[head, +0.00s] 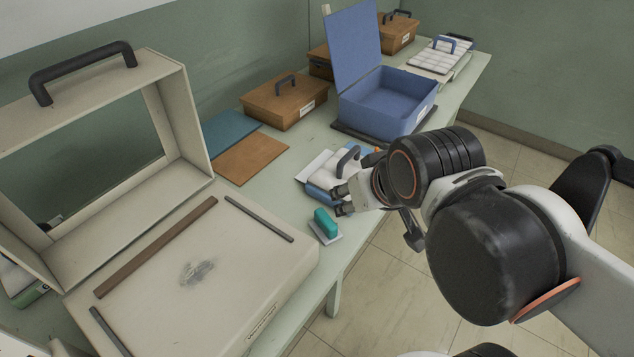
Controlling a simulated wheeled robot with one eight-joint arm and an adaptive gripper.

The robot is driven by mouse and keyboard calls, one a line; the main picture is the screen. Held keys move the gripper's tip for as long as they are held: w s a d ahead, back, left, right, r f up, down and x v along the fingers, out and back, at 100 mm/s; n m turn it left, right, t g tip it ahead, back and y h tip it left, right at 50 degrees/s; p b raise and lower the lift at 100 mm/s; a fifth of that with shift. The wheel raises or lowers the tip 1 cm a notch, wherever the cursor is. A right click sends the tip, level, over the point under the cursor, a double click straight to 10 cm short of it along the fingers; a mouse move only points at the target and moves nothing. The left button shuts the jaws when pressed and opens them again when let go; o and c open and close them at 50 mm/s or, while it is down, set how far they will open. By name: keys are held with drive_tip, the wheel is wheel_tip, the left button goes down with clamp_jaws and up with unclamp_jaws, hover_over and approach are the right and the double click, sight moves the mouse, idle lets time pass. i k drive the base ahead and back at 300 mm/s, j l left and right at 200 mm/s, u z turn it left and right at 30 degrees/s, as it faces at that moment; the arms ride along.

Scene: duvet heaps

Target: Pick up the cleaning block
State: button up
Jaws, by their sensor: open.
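A small teal block on a white base, which looks like the cleaning block (325,222), rests on the pale green table (262,197) near its front edge. It stands just right of the large beige case. My gripper (341,201) is open and empty, a little above and to the right of the block. Its fingers point left and appear apart from the block. My wrist and arm come in from the right. The fingers partly overlap the blue-and-white item behind them.
A large open beige case (290,262) fills the left. A blue-and-white handled item (322,172) lies close behind my gripper. An open blue box (420,113), brown boxes (284,101) and flat blue and orange sheets (250,158) lie farther back. Tiled floor (385,262) lies right of the table.

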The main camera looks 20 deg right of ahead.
sight(326, 230)
drive_tip(key=j+z, duration=0.4)
drive_tip(key=k+j+z, duration=0.15)
drive_tip(key=z, duration=0.2)
drive_tip(key=k+j+z, duration=0.15)
drive_tip(key=z, duration=0.25)
drive_tip(key=j, duration=0.1)
